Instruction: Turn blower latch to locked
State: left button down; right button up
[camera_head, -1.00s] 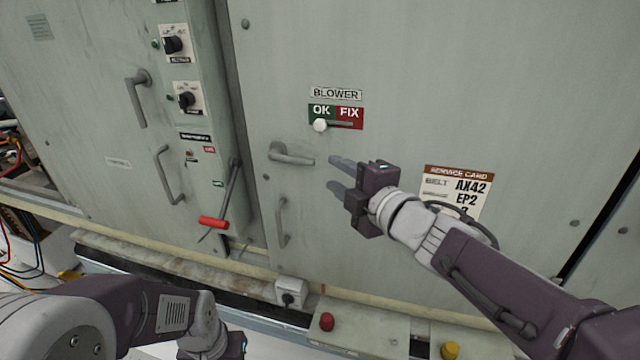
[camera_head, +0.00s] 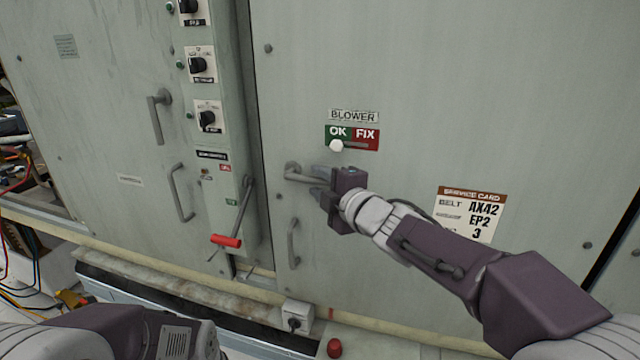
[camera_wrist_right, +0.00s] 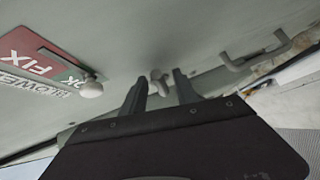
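The blower latch (camera_head: 296,168) is a grey lever on the cabinet door below the BLOWER label. Its lever lies about horizontal, with its free end pointing right. My right gripper (camera_head: 318,177) is at that free end, coming from the right. In the right wrist view the latch (camera_wrist_right: 158,80) shows between the two parted fingers (camera_wrist_right: 160,88), with gaps beside it. The fingers partly hide the lever's end in the head view. My left arm shows at the bottom left, but its gripper is out of view.
A white slider knob (camera_head: 336,146) sits under OK on the OK/FIX plate (camera_head: 366,136), just above my right gripper. A door pull (camera_head: 292,243) is below. A red-handled lever (camera_head: 228,241) and several black switches are left. A service card (camera_head: 470,212) is right.

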jog(key=shift+a, duration=0.1)
grip_shut()
dwell(1.2)
